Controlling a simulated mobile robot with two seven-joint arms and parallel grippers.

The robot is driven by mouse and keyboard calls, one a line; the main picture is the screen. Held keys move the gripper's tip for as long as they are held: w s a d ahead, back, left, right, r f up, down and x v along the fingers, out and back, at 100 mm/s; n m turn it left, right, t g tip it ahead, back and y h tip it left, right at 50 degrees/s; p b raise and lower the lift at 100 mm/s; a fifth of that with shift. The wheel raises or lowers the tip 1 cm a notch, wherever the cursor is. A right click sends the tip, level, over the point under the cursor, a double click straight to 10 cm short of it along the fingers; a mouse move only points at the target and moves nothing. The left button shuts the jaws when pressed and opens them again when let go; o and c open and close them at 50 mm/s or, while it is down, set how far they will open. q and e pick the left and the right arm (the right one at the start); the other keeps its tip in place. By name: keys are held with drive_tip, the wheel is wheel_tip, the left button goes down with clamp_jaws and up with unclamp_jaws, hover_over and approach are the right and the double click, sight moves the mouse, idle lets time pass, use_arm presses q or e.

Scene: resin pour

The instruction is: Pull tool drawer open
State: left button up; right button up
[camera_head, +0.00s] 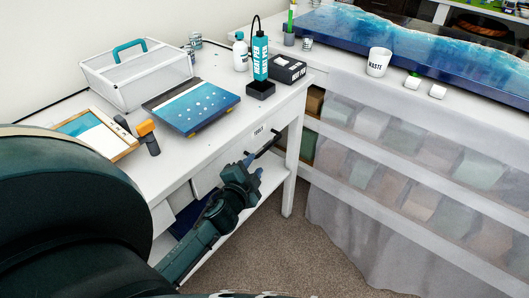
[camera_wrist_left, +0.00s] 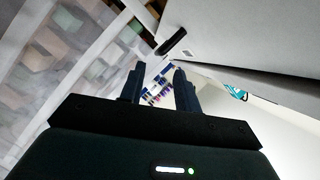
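The tool drawer (camera_head: 232,150) is in the front of the white desk, with a "TOOLS" label and a black bar handle (camera_head: 269,142). Its front looks flush with the desk. My left gripper (camera_head: 249,160) is in front of the drawer, just beside the near end of the handle. In the left wrist view the two fingers (camera_wrist_left: 159,84) are apart with nothing between them. The handle (camera_wrist_left: 171,42) shows there beyond the fingertips, on the pale drawer front. Whether a finger touches the handle cannot be told. My right gripper is not in view.

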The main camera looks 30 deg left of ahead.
sight(263, 150)
use_arm(q)
drive_tip(key=x, duration=0.9)
drive_tip(key=shift+c, duration=0.4)
clamp_jaws()
drive_tip(key=shift+f, duration=0.1)
